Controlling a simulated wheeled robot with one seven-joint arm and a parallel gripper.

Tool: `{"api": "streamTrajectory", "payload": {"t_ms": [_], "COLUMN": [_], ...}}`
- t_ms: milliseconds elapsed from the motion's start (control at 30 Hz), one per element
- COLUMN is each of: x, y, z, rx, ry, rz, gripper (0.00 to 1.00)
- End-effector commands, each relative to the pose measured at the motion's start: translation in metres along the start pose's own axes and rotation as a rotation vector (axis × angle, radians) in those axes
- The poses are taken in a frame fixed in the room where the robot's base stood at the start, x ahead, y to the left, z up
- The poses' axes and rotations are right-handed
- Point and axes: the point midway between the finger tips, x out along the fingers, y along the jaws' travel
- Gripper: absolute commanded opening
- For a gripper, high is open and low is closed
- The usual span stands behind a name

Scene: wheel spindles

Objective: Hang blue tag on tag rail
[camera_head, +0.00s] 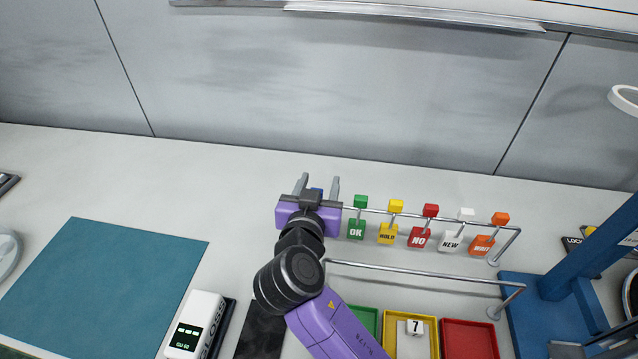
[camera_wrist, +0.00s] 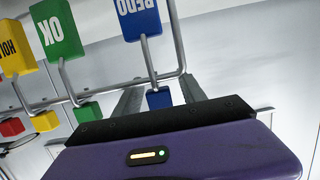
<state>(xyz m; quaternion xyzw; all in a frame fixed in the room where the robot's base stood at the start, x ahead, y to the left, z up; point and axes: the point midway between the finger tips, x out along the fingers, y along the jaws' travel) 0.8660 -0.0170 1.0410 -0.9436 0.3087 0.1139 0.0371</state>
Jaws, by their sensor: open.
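The blue tag, lettered REDO, shows in the wrist view (camera_wrist: 137,18) with its wire running across the tag rail near the rail's end post. The small blue block (camera_wrist: 158,98) at the wire's other end sits between my fingers, with room at the sides. In the head view only a bit of this blue block (camera_head: 318,191) shows, and my gripper hides the rest of the tag. The tag rail (camera_head: 375,210) is a thin metal bar. My gripper (camera_head: 319,185) is open at the rail's left end.
Green OK (camera_head: 356,230), yellow HOLD (camera_head: 387,234), red NO (camera_head: 419,238), white NEW (camera_head: 451,242) and orange WAIT (camera_head: 482,245) tags hang along the rail to the right. A lower metal bar (camera_head: 420,273) and coloured trays (camera_head: 470,322) stand in front. A teal mat (camera_head: 100,275) lies left.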

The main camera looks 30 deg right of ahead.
Motion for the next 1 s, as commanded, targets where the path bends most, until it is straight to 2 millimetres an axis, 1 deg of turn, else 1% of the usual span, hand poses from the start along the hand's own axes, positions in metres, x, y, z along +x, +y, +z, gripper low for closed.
{"api": "streamTrajectory", "payload": {"t_ms": [67, 167, 500, 600, 733, 1000], "x": [-0.001, -0.008, -0.06, -0.071, -0.077, -0.078], "y": [0.0, -0.001, -0.001, -0.001, 0.0, 0.0], "z": [0.0, 0.0, 0.0, 0.0, 0.0, 0.0], "rx": [0.0, -0.001, -0.001, 0.0, 0.0, 0.0], "ry": [0.0, 0.0, 0.0, -0.001, 0.001, 0.0], "rz": [0.0, -0.002, -0.003, -0.002, 0.0, 0.0], "gripper": [0.48, 0.48, 0.48, 0.48, 0.48, 0.48]}}
